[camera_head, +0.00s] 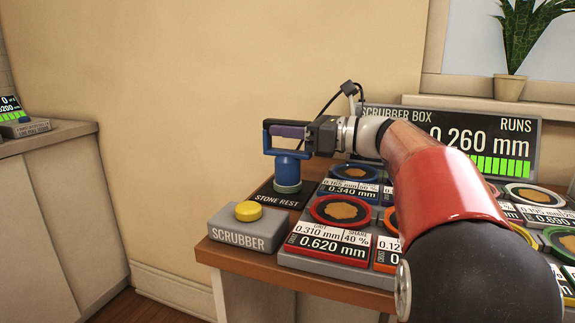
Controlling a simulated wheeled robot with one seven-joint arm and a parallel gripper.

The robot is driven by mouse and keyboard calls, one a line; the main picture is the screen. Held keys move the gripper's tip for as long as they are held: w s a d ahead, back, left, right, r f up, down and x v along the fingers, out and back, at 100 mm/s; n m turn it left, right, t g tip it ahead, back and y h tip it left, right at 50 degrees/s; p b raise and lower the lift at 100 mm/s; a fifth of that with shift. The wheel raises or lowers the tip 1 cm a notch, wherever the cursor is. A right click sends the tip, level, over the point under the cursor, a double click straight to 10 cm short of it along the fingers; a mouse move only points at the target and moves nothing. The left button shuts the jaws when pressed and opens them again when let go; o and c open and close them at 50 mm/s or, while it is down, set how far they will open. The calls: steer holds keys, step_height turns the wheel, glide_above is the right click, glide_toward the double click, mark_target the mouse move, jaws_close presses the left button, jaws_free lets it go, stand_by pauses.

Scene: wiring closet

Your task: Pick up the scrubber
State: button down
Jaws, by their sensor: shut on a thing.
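The scrubber (288,171) is a blue round tool with a dark blue loop handle above and a grey-green disc at its foot. It is upright over the black plate marked STONE REST (265,197). I cannot tell whether its foot touches the plate. My gripper (290,131) reaches in from the right and is shut on the scrubber's handle. The fingers are partly hidden by the handle loop.
A grey box marked SCRUBBER with a yellow button (248,211) stands at the table's front left. Several ringed sample pads, one red-ringed (341,197), sit right of the rest. A display board (470,140) stands behind. Wall space left of the scrubber is clear.

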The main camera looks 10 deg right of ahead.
steer(key=shift+r, duration=0.1)
step_height(320, 180, up, 20)
steer(key=p, duration=0.2)
stand_by(0.7)
steer(key=c, duration=1.8)
jaws_free()
steer(key=shift+c, duration=0.2)
jaws_close()
